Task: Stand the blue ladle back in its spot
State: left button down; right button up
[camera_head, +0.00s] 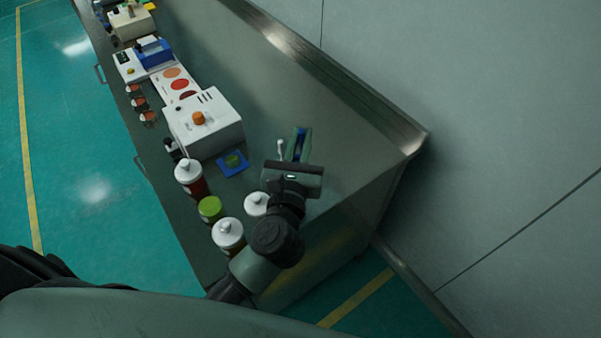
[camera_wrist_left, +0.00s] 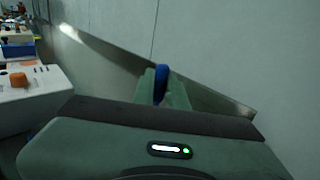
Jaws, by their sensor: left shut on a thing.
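My left gripper (camera_head: 299,146) is over the right part of the steel bench, its green fingers shut on the blue ladle (camera_head: 301,133). Only a strip of the ladle shows between the fingers; its bowl and lower end are hidden. In the left wrist view, the blue end of the ladle (camera_wrist_left: 161,81) stands up between the fingertips (camera_wrist_left: 162,91). I cannot tell which spot is the ladle's, or whether the ladle touches the bench. My right gripper is not in view.
A thin white-tipped piece (camera_head: 281,148) is close left of the gripper. White-lidded jars (camera_head: 229,233) and a green-lidded jar (camera_head: 210,208) stand at the near edge. A blue square pad (camera_head: 232,163) and a white machine (camera_head: 206,123) are left. The bench (camera_head: 345,145) is clear toward the wall.

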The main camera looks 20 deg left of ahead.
pick_arm(q)
notch_tip(320, 180, down, 6)
jog(key=shift+a+f+b, duration=0.15)
jog(key=shift+b, duration=0.4)
jog(key=shift+f+b, duration=0.4)
jog(key=shift+f, duration=1.8)
jog(key=shift+f, duration=0.2)
jog(key=c, duration=1.4)
grip_release()
jog(key=shift+c, duration=0.2)
